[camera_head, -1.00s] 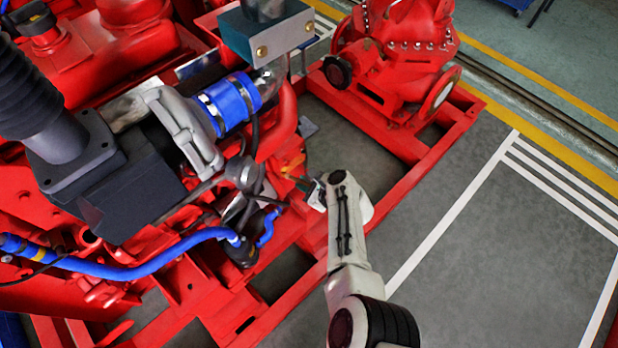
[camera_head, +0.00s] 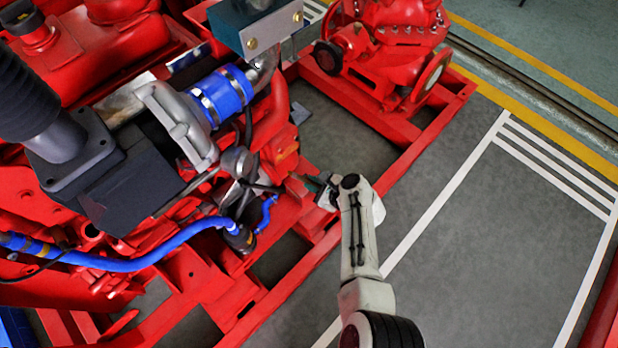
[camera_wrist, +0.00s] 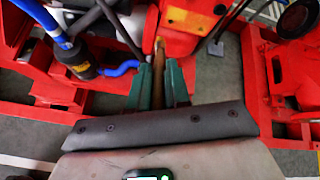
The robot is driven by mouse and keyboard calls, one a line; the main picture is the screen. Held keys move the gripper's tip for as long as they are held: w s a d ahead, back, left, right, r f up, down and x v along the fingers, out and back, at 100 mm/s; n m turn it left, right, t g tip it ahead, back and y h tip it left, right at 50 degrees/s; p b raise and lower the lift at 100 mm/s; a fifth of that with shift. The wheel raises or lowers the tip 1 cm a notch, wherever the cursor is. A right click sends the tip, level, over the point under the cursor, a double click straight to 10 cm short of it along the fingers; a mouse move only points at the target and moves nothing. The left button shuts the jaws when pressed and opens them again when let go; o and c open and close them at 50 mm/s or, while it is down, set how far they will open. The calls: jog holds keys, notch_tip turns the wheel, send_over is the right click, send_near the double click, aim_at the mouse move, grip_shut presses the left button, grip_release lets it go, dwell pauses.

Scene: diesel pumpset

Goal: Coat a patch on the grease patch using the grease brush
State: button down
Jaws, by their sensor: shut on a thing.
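The grease brush (camera_wrist: 158,72) shows its brown handle between the green fingers of my gripper (camera_wrist: 160,80) in the wrist view. The fingers are shut on it. The brush points away from me, its far end close to the red engine block; contact cannot be told. In the head view my gripper (camera_head: 314,182) is just right of the engine's red side, above the frame. The brush is too small there to make out well. An orange-toned area (camera_wrist: 190,18) shows on the red block ahead; I cannot tell whether this is the grease patch.
A blue hose (camera_head: 130,262) and dark cables lie left of my gripper. A red frame rail (camera_head: 370,195) runs below and beside it. A red pump (camera_head: 385,50) stands behind. The grey floor (camera_head: 490,250) at right is clear.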

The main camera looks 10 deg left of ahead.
aim_at(300, 177)
jog(key=shift+d, duration=0.15)
jog(key=shift+s+d, duration=0.9)
jog(key=shift+d, duration=0.15)
dwell(0.4)
jog(key=shift+w+a+f+b, duration=0.3)
jog(key=shift+w+a+b, duration=0.55)
jog(key=shift+a, duration=0.25)
jog(key=shift+w+a+f+b, duration=0.25)
jog(key=shift+w+a+b, duration=0.55)
jog(key=shift+a, duration=0.25)
jog(key=shift+w+a+b, duration=0.45)
jog(key=shift+w+a, duration=0.1)
jog(key=shift+a, duration=0.15)
jog(key=shift+w+a+b, duration=0.45)
jog(key=shift+w+a, duration=0.05)
jog(key=shift+a, duration=0.15)
jog(key=shift+w+d, duration=0.1)
